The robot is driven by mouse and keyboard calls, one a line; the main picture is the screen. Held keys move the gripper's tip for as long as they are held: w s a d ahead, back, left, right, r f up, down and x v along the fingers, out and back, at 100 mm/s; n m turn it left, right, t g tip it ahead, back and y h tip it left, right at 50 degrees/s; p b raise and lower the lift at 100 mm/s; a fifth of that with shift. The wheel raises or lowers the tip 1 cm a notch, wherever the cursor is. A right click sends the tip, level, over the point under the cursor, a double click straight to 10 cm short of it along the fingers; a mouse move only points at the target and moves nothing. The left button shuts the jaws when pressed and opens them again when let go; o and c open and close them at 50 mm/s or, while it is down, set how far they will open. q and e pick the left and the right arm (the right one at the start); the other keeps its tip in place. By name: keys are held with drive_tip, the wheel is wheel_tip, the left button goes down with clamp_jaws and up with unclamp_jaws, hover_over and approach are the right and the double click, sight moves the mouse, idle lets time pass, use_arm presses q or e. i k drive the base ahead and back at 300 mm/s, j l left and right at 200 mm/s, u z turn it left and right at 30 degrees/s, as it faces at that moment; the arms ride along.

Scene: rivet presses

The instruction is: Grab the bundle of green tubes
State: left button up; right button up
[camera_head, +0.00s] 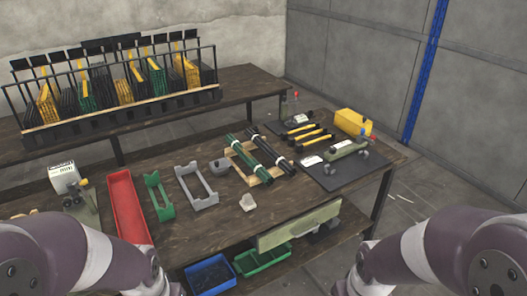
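White bands go round the bundle. A similar dark bundle of tubes (280,156) lies close beside it on the right, also banded in white. My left arm comes in at the bottom left and my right arm at the bottom right. Both stay in front of the bench, well away from the bundle. The grippers themselves are below the picture's edge.
A red tray (124,205), a green bracket (159,196) and grey brackets (196,186) lie left of the bundle. A rack (60,135) stands on the rear bench.

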sight(248, 156)
drive_tip(key=i+l+z, duration=0.1)
drive_tip(key=i, duration=0.35)
drive_tip(key=i+l, duration=0.3)
drive_tip(key=i+l+z, duration=0.05)
drive_tip(key=i, duration=0.05)
